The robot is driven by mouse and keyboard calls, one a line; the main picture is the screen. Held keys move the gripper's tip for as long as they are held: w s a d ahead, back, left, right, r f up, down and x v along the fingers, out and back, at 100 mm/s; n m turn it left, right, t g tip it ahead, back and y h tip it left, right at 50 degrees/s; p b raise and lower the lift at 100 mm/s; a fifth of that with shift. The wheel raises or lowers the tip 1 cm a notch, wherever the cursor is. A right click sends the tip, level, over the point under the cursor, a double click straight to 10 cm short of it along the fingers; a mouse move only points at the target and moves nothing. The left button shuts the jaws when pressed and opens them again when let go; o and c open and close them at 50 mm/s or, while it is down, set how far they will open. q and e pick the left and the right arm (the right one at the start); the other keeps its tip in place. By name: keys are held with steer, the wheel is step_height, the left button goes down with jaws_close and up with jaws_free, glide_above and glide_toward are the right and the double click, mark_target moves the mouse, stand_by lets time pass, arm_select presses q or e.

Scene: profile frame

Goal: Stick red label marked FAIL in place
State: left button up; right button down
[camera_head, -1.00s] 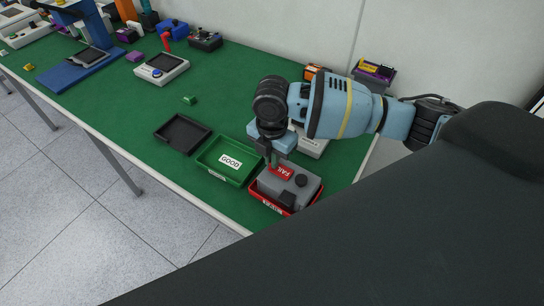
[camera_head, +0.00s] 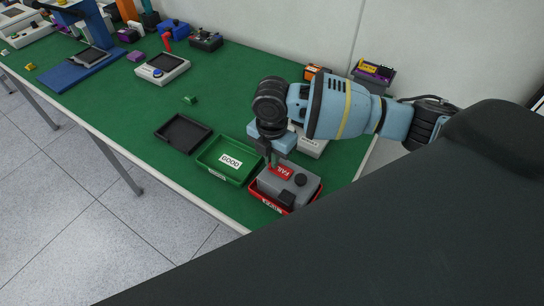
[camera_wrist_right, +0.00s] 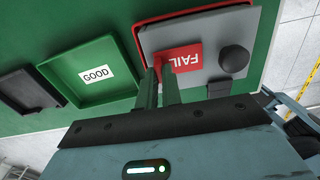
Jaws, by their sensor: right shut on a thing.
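The red label marked FAIL (camera_head: 282,171) lies over the top face of a grey device (camera_head: 299,183) with black knobs. The label also shows in the right wrist view (camera_wrist_right: 181,57), against the grey face. The device sits in a red tray (camera_head: 267,201) near the table's front edge. My right gripper (camera_head: 271,164) is shut on the label's near edge, its fingertips (camera_wrist_right: 160,74) close to the device. I cannot tell whether the label lies fully flat on it. My left gripper is not in view.
A green tray (camera_head: 206,165) with a white GOOD label (camera_head: 230,161) stands left of the red tray. A black tray (camera_head: 183,132) lies further left. A light-coloured device (camera_head: 312,145) stands behind my right gripper. Green table surface (camera_head: 226,97) is free behind the trays.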

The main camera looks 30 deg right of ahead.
steer(key=c, duration=1.5)
jaws_free()
step_height(320, 180, up, 8)
steer(key=shift+f, duration=0.1)
